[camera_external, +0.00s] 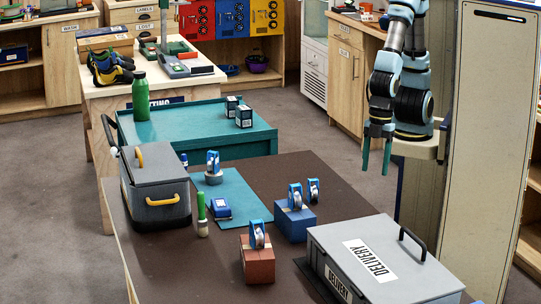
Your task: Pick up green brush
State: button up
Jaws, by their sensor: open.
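The green brush (201,207) stands upright on the dark brown table (150,250). Its green handle points up and its pale end is at the bottom. It is just left of a small blue block and right of the grey case. My gripper (377,156) hangs at the upper right with its two teal fingers pointing down. The fingers are apart with nothing between them. The gripper is well above and far to the right of the brush.
A grey case with yellow handles (157,195) stands left of the brush. A blue block (220,208) is close on its right. Blue pulleys stand on a red box (257,262) and a blue box (294,220). A grey delivery box (375,262) fills the table's right end.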

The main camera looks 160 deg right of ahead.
notch_tip(320, 180, up, 10)
jog(key=t+p, duration=0.3)
send_over(203, 194)
jog(key=s, duration=0.4)
jog(key=shift+s+d+f+p+x, duration=0.15)
jog(key=shift+s+p+x, duration=0.35)
jog(key=shift+x, duration=2.15)
jog(key=shift+s+d+f+p+x, duration=0.2)
jog(key=shift+p+x, duration=0.5)
jog(key=shift+x, duration=1.95)
jog(key=shift+s+a+f+p+x, duration=0.1)
jog(key=shift+s+p+x, duration=0.4)
jog(key=shift+x, duration=2.15)
grip_shut()
jog(key=shift+w, duration=0.1)
